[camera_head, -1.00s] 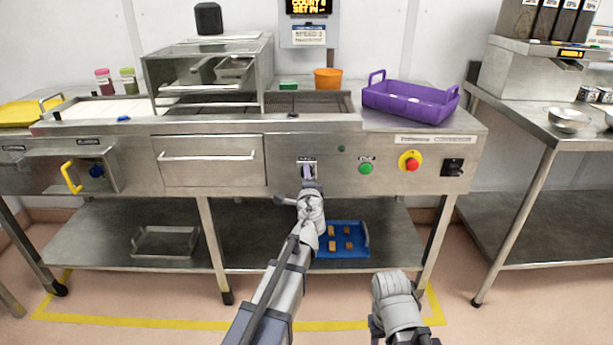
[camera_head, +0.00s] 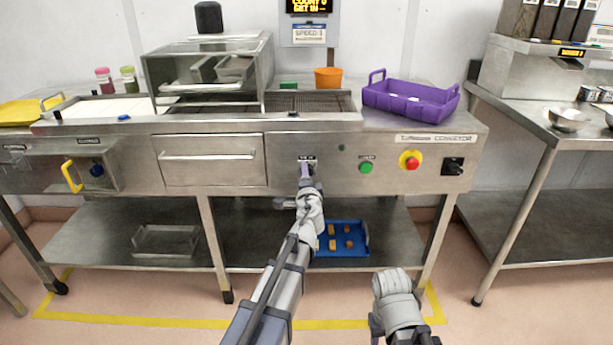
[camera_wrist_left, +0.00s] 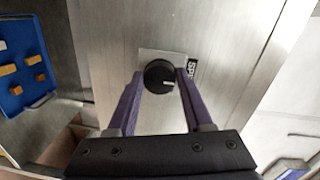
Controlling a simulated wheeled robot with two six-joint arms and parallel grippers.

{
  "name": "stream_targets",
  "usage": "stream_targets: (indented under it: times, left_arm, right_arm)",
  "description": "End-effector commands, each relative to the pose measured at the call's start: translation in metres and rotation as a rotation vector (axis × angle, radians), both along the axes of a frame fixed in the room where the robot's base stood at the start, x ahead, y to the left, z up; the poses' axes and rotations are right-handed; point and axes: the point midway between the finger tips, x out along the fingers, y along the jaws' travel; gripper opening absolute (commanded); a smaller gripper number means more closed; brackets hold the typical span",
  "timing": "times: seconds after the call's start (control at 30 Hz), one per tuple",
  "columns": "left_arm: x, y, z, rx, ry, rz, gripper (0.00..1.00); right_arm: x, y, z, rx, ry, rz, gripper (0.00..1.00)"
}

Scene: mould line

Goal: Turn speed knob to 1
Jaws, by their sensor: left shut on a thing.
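The speed knob (camera_wrist_left: 160,76) is a round black knob on a pale plate on the steel front panel of the conveyor. Its white pointer line points to the right in the left wrist view. Part of the label beside it, "SPE", shows at the right finger. My left gripper (camera_wrist_left: 161,82) has its two purple fingers on either side of the knob and is shut on it. In the head view the left gripper (camera_head: 306,172) reaches the panel and mostly covers the knob. My right arm shows at the bottom right, its fingers out of view.
To the right on the panel are a green button (camera_head: 366,167), a red stop button on yellow (camera_head: 411,161) and a black switch (camera_head: 453,166). A display (camera_head: 308,6) hangs above a "SPEED" card (camera_head: 309,34), its digit hard to read. A blue tray (camera_head: 342,251) is on the lower shelf.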

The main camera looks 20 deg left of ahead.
Motion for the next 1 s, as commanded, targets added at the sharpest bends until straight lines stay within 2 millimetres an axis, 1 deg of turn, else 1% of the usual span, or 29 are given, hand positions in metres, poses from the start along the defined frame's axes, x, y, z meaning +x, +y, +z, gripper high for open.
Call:
stream_targets:
  times: [0.03, 0.2, 0.3, 0.53, 0.67, 0.77, 0.87, 1.0]
  left_arm:
    - [-0.001, 0.001, 0.0, -0.004, 0.0, 0.002, 0.52]
    - [-0.001, 0.0, 0.0, -0.002, 0.0, 0.002, 0.71]
    - [-0.001, 0.0, 0.0, -0.001, 0.0, 0.001, 0.81]
    - [-0.001, 0.0, 0.0, -0.001, 0.0, 0.001, 0.81]
    - [-0.005, -0.001, 0.0, -0.001, 0.0, 0.0, 0.81]
    - [-0.015, -0.004, 0.001, -0.001, 0.0, 0.0, 0.81]
    - [-0.028, -0.008, 0.002, -0.001, 0.001, 0.0, 0.81]
    - [-0.051, -0.015, 0.003, -0.001, 0.0, -0.001, 0.81]
  right_arm:
    - [0.0, 0.0, 0.0, 0.0, 0.0, 0.0, 0.52]
    - [0.0, 0.0, 0.0, 0.0, 0.0, 0.0, 0.52]
    - [0.0, 0.0, 0.0, 0.0, 0.0, 0.0, 0.52]
    - [0.0, 0.0, 0.0, 0.0, 0.0, 0.0, 0.52]
    - [0.0, 0.0, 0.0, 0.0, 0.0, 0.0, 0.52]
    - [0.0, 0.0, 0.001, 0.0, 0.0, 0.0, 0.52]
    - [0.0, 0.0, 0.002, 0.0, 0.0, 0.0, 0.52]
    - [0.0, 0.0, 0.003, 0.001, 0.0, 0.0, 0.52]
